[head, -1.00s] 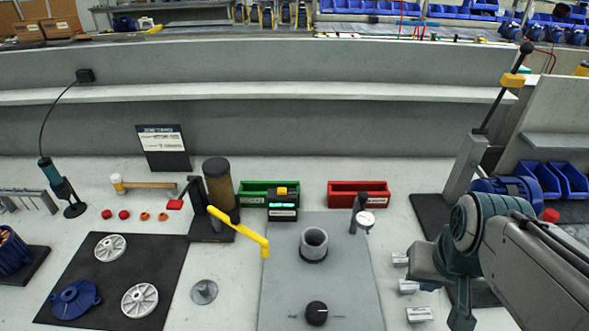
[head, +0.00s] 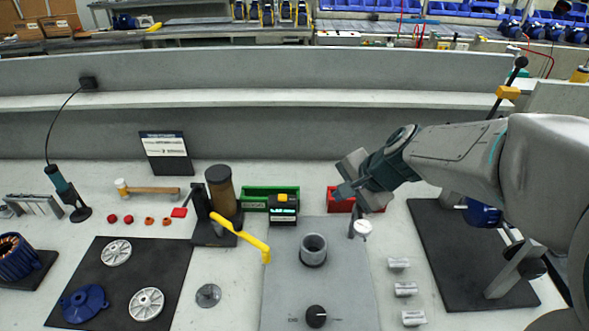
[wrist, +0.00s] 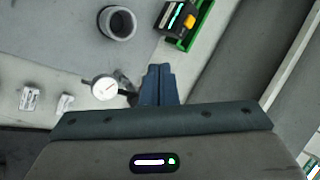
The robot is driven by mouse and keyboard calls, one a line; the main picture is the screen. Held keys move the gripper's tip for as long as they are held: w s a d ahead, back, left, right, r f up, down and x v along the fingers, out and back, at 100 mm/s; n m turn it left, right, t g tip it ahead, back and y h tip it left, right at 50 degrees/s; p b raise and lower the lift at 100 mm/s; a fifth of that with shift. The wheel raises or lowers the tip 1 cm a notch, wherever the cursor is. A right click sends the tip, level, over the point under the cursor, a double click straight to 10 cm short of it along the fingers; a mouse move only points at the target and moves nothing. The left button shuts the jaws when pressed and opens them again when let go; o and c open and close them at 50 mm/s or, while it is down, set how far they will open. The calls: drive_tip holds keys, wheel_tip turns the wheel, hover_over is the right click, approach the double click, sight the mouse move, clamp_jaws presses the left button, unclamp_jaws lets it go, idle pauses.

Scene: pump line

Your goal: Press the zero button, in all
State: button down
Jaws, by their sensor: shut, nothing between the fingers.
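A small black box (head: 283,213) with a green-lit display stands in front of the green bin; a yellow button (head: 283,198) sits on its top. I cannot read any label naming it zero. The box (wrist: 175,18) and its yellow button (wrist: 190,21) also show at the top of the wrist view. My gripper (head: 345,180) is shut and empty, raised above the bench to the right of the box, in front of the red bin. In the wrist view its closed fingers (wrist: 158,84) point toward the bench, apart from the box and beside the dial gauge.
A dial gauge (head: 362,228) on a post stands under my gripper. A grey cylinder (head: 313,250) and a black knob (head: 316,316) are on the grey plate. A yellow lever (head: 240,238) is left of the box. The green bin (head: 255,197) and red bin (head: 341,206) stand behind.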

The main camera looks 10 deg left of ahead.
drive_tip(key=w+a+m+y+p, duration=0.1)
drive_tip(key=w+a+m+p, duration=0.1)
drive_tip(key=w+a+m, duration=0.35)
drive_tip(key=m+t+p, duration=0.1)
drive_tip(key=m, duration=0.2)
hover_over(285, 199)
wheel_tip(285, 199, down, 3)
drive_tip(key=shift+w+r+y, duration=0.1)
drive_tip(key=shift+w+y, duration=0.05)
drive_tip(key=shift+y, duration=0.25)
wheel_tip(285, 199, down, 9)
drive_tip(key=b, duration=0.8)
drive_tip(key=shift+r, duration=0.1)
idle(0.8)
drive_tip(key=shift+f+b, duration=0.4)
drive_tip(key=shift+b, duration=0.1)
